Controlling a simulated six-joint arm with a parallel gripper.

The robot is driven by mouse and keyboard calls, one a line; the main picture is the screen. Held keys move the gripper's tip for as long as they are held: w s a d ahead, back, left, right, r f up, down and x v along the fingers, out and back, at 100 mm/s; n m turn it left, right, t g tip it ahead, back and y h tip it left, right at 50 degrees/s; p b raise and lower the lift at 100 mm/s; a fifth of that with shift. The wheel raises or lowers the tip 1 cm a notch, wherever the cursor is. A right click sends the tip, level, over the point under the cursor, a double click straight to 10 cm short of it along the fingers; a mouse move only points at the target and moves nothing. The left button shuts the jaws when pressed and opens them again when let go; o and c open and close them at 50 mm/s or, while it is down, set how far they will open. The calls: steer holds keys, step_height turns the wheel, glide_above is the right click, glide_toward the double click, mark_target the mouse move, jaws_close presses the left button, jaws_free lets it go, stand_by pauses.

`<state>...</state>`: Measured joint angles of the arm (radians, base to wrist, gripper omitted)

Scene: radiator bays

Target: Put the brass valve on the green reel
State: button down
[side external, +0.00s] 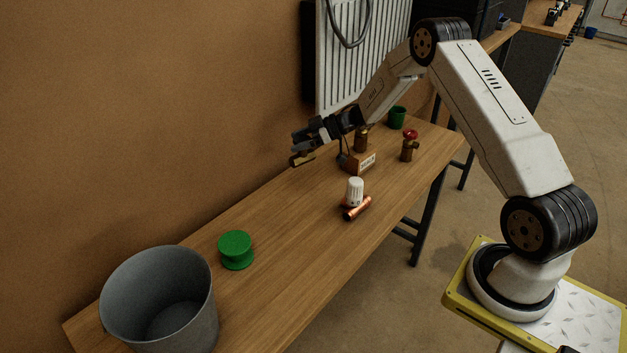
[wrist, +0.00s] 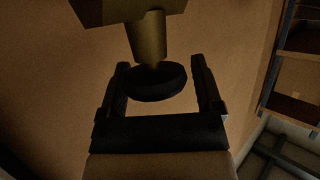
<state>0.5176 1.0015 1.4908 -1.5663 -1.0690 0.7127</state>
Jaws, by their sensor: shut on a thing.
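The brass valve, with a brass body (wrist: 148,38) and a round black handwheel (wrist: 157,83), is in my gripper (wrist: 159,76). The fingers are shut on the handwheel, one on each side. In the side external view my gripper (side external: 305,140) is in the air above the far side of the bench, near the brown wall, and the valve's brass body (side external: 301,160) shows at its tip. The green reel (side external: 236,249) stands upright on the bench at lower left, well apart from my gripper. Its top is bare.
A grey bucket (side external: 190,325) stands just left of the reel. A white knob (side external: 355,190) and copper pipe piece (side external: 358,209) lie mid-bench. Behind are a small labelled box (side external: 361,164), a brass piece (side external: 361,142), a red-handled valve (side external: 409,147) and a green cup (side external: 397,116). Bench between knob and reel is clear.

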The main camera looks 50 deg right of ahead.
steer(key=s+a+r+n+g+y, duration=0.1)
steer(key=s+a+r, duration=0.3)
steer(key=s+a, duration=0.5)
steer(key=s+a+r+n+g+y, duration=0.1)
steer(key=s+a+r, duration=0.3)
steer(key=a, duration=1.3)
steer(key=s, duration=0.4)
steer(key=shift+s+r+n+g, duration=0.3)
steer(key=shift+s+r+n, duration=0.1)
steer(key=shift+a, duration=0.1)
steer(key=w+a+f, duration=0.3)
steer(key=w+f, duration=0.6)
steer(key=w, duration=0.4)
steer(key=shift+f, duration=0.15)
steer(key=shift+w, duration=0.1)
